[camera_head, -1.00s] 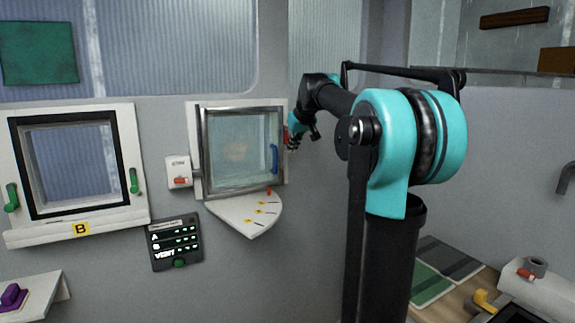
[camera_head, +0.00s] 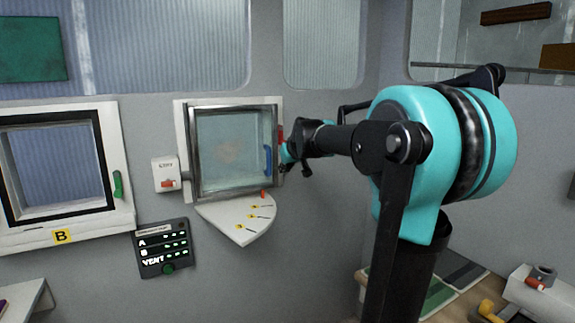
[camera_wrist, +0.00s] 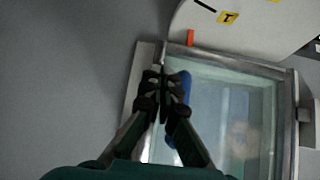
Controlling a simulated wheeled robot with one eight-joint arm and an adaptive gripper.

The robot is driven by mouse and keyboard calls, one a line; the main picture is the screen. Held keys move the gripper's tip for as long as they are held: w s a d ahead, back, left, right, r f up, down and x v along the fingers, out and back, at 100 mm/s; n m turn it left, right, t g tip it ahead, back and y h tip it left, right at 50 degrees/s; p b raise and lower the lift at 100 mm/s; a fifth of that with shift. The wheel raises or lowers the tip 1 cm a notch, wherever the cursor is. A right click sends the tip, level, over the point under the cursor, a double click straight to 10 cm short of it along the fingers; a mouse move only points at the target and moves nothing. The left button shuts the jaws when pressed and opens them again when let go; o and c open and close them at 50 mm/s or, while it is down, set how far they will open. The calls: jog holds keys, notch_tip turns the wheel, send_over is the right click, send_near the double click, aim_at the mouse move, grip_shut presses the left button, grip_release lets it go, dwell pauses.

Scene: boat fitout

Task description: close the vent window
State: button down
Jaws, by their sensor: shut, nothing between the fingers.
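The vent window (camera_head: 230,143) is a metal-framed glass pane in a white surround on the wall, with a blue handle (camera_head: 267,160) at its right side. It looks nearly flush with the surround; I cannot tell whether a gap remains. A white quarter-round plate (camera_head: 238,220) with yellow marks juts out below it, with a red marker (camera_head: 263,194) near its right end. My gripper (camera_head: 284,153) is at the window's right edge, beside the handle. In the wrist view my gripper (camera_wrist: 163,78) is shut and empty over the frame's edge, partly hiding the blue handle (camera_wrist: 180,88). Contact is unclear.
A white box with a red switch (camera_head: 167,175) is left of the window. A dark panel labelled A, B, VENT (camera_head: 163,248) hangs below left. Another window, marked B (camera_head: 62,236), is further left. A bench with a white block (camera_head: 540,287) stands at lower right.

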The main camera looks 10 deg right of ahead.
aim_at(277, 165)
jog(key=shift+w+a+f, duration=0.2)
jog(key=shift+w+f, duration=0.05)
jog(key=shift+w, duration=0.7)
jog(key=shift+w+a+f, duration=0.2)
jog(key=shift+w+f, duration=0.1)
jog(key=shift+w, duration=0.6)
jog(key=shift+w+a+f, duration=0.2)
jog(key=shift+w+f, duration=0.05)
jog(key=shift+w, duration=0.7)
jog(key=w, duration=0.3)
jog(key=shift+w+a, duration=0.25)
jog(key=shift+w, duration=0.1)
jog(key=shift+w+r, duration=0.15)
jog(key=shift+w, duration=0.1)
